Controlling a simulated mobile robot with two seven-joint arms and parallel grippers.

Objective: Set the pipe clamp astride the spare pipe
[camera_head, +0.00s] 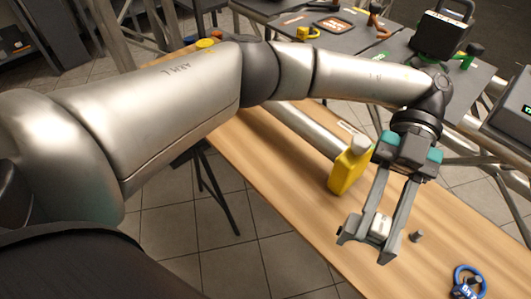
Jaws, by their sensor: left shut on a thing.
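My left gripper (371,235) reaches in over the wooden table and points down toward its front part. Its two fingers are apart, shut on a small pale grey block, which looks like the pipe clamp (379,226). The fingers hide part of it, and whether it touches the table I cannot tell. A silver pipe, apparently the spare pipe (306,127), lies along the table behind a yellow bottle; my arm hides its far end. The clamp is apart from this pipe, nearer the front. My right gripper is out of view.
The yellow bottle (347,172) stands left of my gripper on the wooden table (285,185). A small grey peg (416,237) and a blue ring-shaped item (467,281) are to the right. Dark tables with cases and tools stand behind, with metal truss tubes around.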

